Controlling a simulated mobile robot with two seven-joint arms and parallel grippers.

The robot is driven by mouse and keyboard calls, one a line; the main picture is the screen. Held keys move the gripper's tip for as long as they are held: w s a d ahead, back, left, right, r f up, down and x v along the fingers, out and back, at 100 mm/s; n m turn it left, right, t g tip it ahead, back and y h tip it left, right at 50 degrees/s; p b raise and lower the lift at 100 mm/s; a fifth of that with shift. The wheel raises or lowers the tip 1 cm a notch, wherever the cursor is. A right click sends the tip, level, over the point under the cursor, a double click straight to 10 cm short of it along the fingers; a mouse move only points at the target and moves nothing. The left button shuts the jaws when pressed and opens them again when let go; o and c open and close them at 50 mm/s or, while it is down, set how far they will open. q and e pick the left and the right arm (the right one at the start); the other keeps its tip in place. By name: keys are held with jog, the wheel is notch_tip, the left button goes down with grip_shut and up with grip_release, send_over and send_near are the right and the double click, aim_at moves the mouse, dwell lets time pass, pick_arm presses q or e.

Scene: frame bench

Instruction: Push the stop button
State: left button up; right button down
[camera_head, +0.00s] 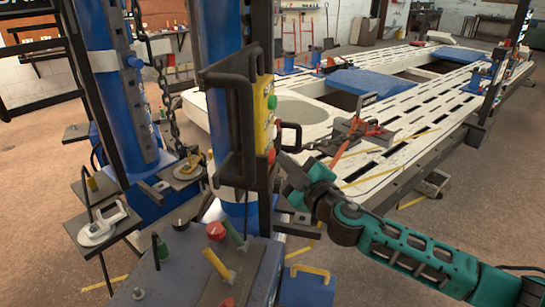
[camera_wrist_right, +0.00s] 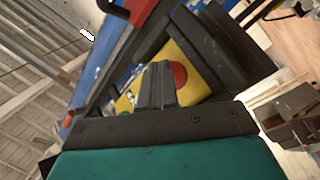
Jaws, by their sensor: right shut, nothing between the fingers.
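A yellow control box (camera_head: 263,115) is mounted on the blue post, inside a black bracket. It carries a green button (camera_head: 272,102) on its upper part and a red stop button (camera_head: 271,156) lower down. My right gripper (camera_head: 284,161) is shut and empty, with its tip close to the red button. In the right wrist view, the red button (camera_wrist_right: 180,76) shows on the yellow panel (camera_wrist_right: 197,62), just right of the shut fingers (camera_wrist_right: 156,68). The fingers cover part of the panel, and I cannot tell whether they touch the button. My left gripper is not in view.
A black handle (camera_head: 290,136) sticks out beside the box, and a chain (camera_head: 160,85) hangs at left. A blue cabinet (camera_head: 172,270) with knobs and levers stands below. The white slotted frame bench (camera_head: 400,130) lies behind my right arm.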

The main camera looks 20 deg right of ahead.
jog(key=shift+s+d, duration=0.35)
jog(key=shift+d, duration=0.1)
jog(key=s+d+b, duration=0.2)
jog(key=s+d, duration=0.1)
jog(key=d, duration=0.2)
jog(key=shift+s, duration=0.2)
dwell(0.5)
jog(key=s+a+f+m+g+p, duration=0.1)
jog(key=s+a+f+m+g, duration=0.1)
jog(key=s+f, duration=0.5)
jog(key=s+a+f+m+g+p, duration=0.1)
jog(key=s+a+f+m+g, duration=0.2)
jog(key=s+f, duration=0.4)
jog(key=s+a+f+m+g+h, duration=0.1)
jog(key=s+a+f+m, duration=0.3)
jog(key=f, duration=0.8)
jog(key=s+a+g, duration=0.1)
jog(key=s+a, duration=0.1)
jog(key=shift+s+g+p, duration=0.4)
